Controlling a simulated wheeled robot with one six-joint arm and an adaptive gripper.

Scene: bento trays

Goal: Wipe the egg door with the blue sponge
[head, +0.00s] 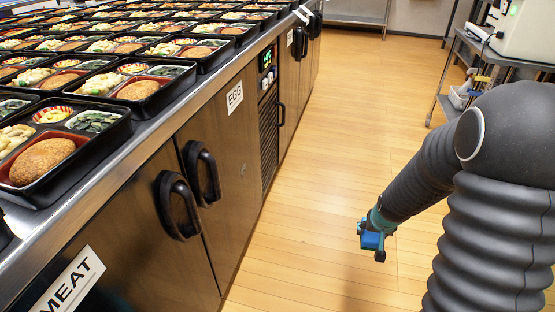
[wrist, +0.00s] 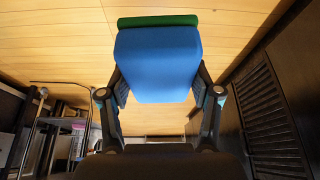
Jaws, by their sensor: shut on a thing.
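The egg door (head: 222,165) is a dark brown cabinet door on the left in the head view, with a white EGG label (head: 235,98) near its top right and a black handle (head: 201,173) at its left edge. My gripper (head: 374,236) is out over the open floor, to the right of the door and apart from it. In the wrist view, my gripper (wrist: 160,95) is shut on the blue sponge (wrist: 158,62), which has a green layer along its far edge. The sponge (head: 371,241) shows small in the head view.
A MEAT door (head: 130,250) with a black handle (head: 177,205) adjoins the egg door. Many filled bento trays (head: 50,150) cover the steel counter (head: 180,115) above. A vented panel with a green display (head: 266,58) lies beyond. A metal cart (head: 455,75) stands at right. The wooden floor (head: 320,150) between is clear.

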